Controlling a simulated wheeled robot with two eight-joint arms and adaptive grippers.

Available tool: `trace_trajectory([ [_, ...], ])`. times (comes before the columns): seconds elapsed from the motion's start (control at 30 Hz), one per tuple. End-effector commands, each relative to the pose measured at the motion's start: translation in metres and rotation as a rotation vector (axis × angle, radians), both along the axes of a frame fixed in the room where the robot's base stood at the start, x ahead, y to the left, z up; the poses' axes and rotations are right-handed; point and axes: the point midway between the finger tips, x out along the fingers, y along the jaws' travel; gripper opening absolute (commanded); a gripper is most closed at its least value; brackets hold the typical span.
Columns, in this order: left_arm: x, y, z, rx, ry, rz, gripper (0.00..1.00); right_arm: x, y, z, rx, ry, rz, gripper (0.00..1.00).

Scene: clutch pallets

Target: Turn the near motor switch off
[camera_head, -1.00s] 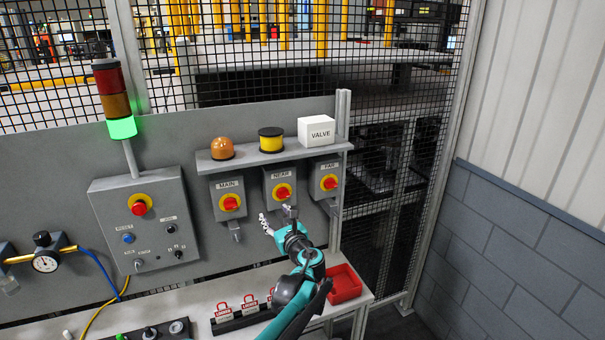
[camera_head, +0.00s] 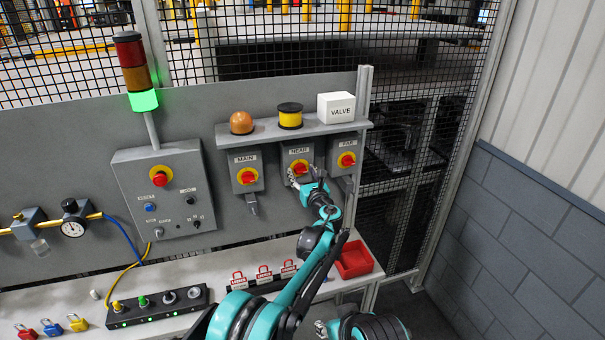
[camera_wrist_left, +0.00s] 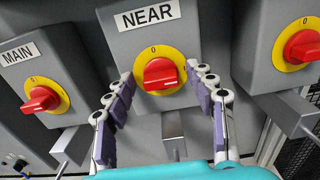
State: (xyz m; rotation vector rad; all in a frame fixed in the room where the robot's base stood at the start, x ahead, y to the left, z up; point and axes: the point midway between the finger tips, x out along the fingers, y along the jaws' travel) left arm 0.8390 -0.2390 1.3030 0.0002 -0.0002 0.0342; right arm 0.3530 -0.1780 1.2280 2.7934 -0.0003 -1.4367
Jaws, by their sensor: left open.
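The near motor switch is a grey box labelled NEAR with a red knob on a yellow disc (camera_head: 299,167), partly behind my left gripper in the head view. In the left wrist view its red knob (camera_wrist_left: 161,74) lies roughly crosswise, with a 0 above it on the disc. My left gripper (camera_head: 304,180) is open in front of this switch. In the left wrist view its two fingers (camera_wrist_left: 165,105) stand to the left and right of the knob, with nothing between them; contact cannot be told. My right gripper (camera_head: 322,328) shows partly at the bottom edge; its jaws are unclear.
The MAIN switch (camera_head: 246,176) is to the left and the FAR switch (camera_head: 346,160) to the right. Handles hang below the boxes. A shelf (camera_head: 260,136) sits above. A red tray (camera_head: 354,260) and padlocks (camera_head: 264,276) are on the bench below.

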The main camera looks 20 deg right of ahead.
Motion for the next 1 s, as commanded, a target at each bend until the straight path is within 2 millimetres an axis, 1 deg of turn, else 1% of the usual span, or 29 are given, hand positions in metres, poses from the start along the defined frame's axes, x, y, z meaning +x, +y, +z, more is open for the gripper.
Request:
trace_trajectory([
  [0.07,0.0,0.0,0.0,0.0,0.0,0.0,0.55,0.0,0.0,0.0,0.0,0.0,0.0,0.4],
  [0.1,0.0,0.0,0.0,0.0,0.0,0.0,0.5,0.0,0.0,0.0,0.0,0.0,0.0,0.4],
  [0.17,0.0,0.0,0.0,0.0,0.0,0.0,0.34,0.0,0.0,0.0,0.0,0.0,0.0,0.4],
  [0.2,0.0,0.0,0.0,0.0,0.0,0.0,0.23,0.0,0.0,0.0,0.0,0.0,0.0,0.4],
  [0.27,0.0,0.0,0.0,0.0,0.0,0.0,0.08,0.0,0.0,0.0,0.0,0.0,0.0,0.4],
  [0.3,0.0,0.0,0.0,0.0,0.0,0.0,0.05,0.0,0.0,0.0,0.0,0.0,0.0,0.4],
  [0.67,0.0,0.0,0.0,-0.038,-0.001,0.0,0.05,0.0,0.0,-0.003,0.0,0.0,0.0,0.4],
  [0.87,0.0,0.001,-0.001,-0.146,-0.006,0.0,0.05,0.0,0.0,-0.01,0.0,0.0,0.0,0.4],
  [1.0,0.0,0.001,-0.001,-0.259,-0.01,0.0,0.05,0.0,0.0,-0.017,0.0,0.0,0.0,0.4],
])
